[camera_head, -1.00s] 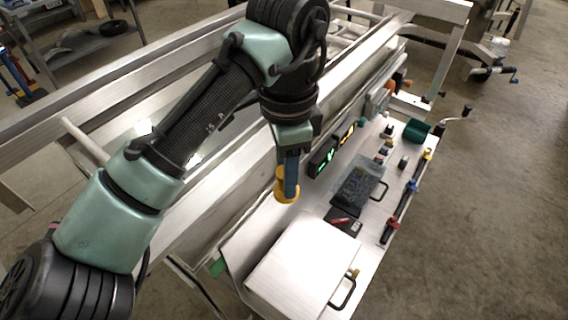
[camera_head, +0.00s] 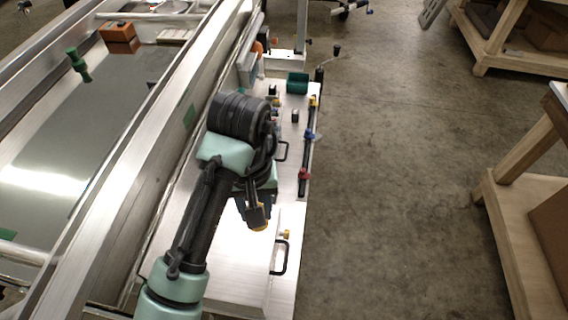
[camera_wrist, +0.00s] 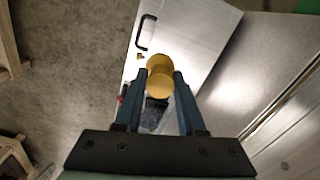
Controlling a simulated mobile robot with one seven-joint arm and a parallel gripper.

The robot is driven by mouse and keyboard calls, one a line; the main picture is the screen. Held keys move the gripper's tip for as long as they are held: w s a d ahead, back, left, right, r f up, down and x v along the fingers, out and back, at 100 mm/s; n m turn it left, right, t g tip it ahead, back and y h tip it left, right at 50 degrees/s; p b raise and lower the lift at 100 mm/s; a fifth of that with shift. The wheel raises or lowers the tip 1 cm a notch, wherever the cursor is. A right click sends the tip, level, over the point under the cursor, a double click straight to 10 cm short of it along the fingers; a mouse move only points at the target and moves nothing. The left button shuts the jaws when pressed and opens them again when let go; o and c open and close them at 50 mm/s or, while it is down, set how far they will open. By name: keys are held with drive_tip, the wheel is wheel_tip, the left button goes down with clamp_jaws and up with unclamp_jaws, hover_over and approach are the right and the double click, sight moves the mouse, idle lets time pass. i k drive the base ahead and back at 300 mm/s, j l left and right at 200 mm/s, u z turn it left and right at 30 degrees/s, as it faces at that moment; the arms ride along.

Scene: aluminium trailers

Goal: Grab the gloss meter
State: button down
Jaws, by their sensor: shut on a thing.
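My gripper (camera_wrist: 160,78) is shut on a yellow, spool-shaped thing (camera_wrist: 160,76), held between its two blue fingertips in the wrist view. In the head view my gripper (camera_head: 257,222) points down over the bright metal worktop, with a bit of the yellow thing (camera_head: 260,228) at its tip. I cannot tell whether this thing is the gloss meter. A dark item (camera_wrist: 155,112) shows behind the fingers in the wrist view, too blurred to name. My arm hides part of the worktop in the head view.
The worktop has a lid with a black handle (camera_head: 281,257), a green holder (camera_head: 297,83) and a dark rail with coloured clamps (camera_head: 308,150). The trailer bed with an orange-brown block (camera_head: 119,37) is left. A wooden bench (camera_head: 500,200) stands right; open floor lies between.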

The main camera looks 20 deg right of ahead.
sight(109, 32)
drive_tip(key=i+z, duration=0.1)
drive_tip(key=z, duration=0.25)
drive_tip(key=i+z, duration=0.1)
drive_tip(key=z, duration=0.25)
drive_tip(key=i+z, duration=0.1)
drive_tip(key=z, duration=0.25)
drive_tip(key=i+j, duration=0.75)
drive_tip(key=i, duration=0.1)
